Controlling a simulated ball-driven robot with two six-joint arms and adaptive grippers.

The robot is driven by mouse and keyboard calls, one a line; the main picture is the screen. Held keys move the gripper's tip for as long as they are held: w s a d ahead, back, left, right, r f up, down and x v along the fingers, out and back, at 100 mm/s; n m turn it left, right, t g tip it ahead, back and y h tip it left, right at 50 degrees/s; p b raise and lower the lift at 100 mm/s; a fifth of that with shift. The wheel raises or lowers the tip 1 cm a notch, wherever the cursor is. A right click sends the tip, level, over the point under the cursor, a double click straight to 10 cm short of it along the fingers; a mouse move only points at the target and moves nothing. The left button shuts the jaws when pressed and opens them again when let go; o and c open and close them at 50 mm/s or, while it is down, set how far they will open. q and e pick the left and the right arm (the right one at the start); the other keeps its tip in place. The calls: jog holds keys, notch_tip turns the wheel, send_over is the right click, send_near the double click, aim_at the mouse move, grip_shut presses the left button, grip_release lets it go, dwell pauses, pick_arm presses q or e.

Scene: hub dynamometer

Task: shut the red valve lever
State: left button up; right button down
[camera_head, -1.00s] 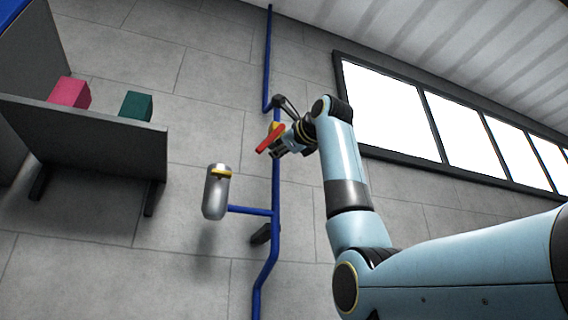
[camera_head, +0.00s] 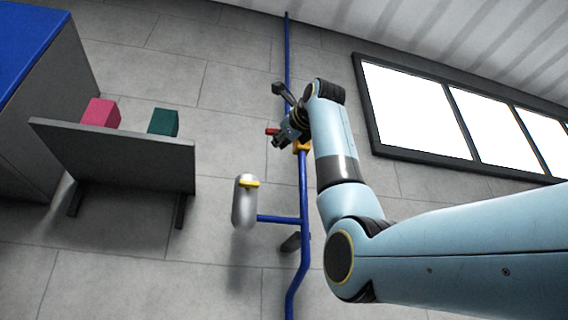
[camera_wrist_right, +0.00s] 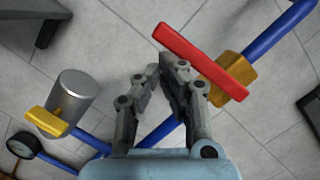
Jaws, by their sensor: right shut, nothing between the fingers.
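The red valve lever (camera_wrist_right: 200,60) lies across the blue pipe (camera_wrist_right: 275,35), roughly crosswise, in the right wrist view. Its lower right end sits at the yellow valve body (camera_wrist_right: 232,75). In the head view only a short piece of the red lever (camera_head: 271,131) shows, left of the yellow valve body (camera_head: 301,146); the rest is behind my gripper. My right gripper (camera_wrist_right: 166,68) is shut and empty, its fingertips close beside the lever's lower left side. I cannot tell whether they touch it. It also shows in the head view (camera_head: 279,142). My left gripper is not in view.
A grey cylinder (camera_head: 242,205) with a yellow part stands on a side branch of the pipe. A gauge (camera_wrist_right: 25,145) shows at lower left in the wrist view. A grey bench (camera_head: 120,155) with a pink box (camera_head: 100,113) and a green box (camera_head: 163,122) stands left.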

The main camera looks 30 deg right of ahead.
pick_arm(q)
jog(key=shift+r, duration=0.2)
pick_arm(e)
jog(key=shift+a+r, duration=0.2)
jog(key=shift+r, duration=0.2)
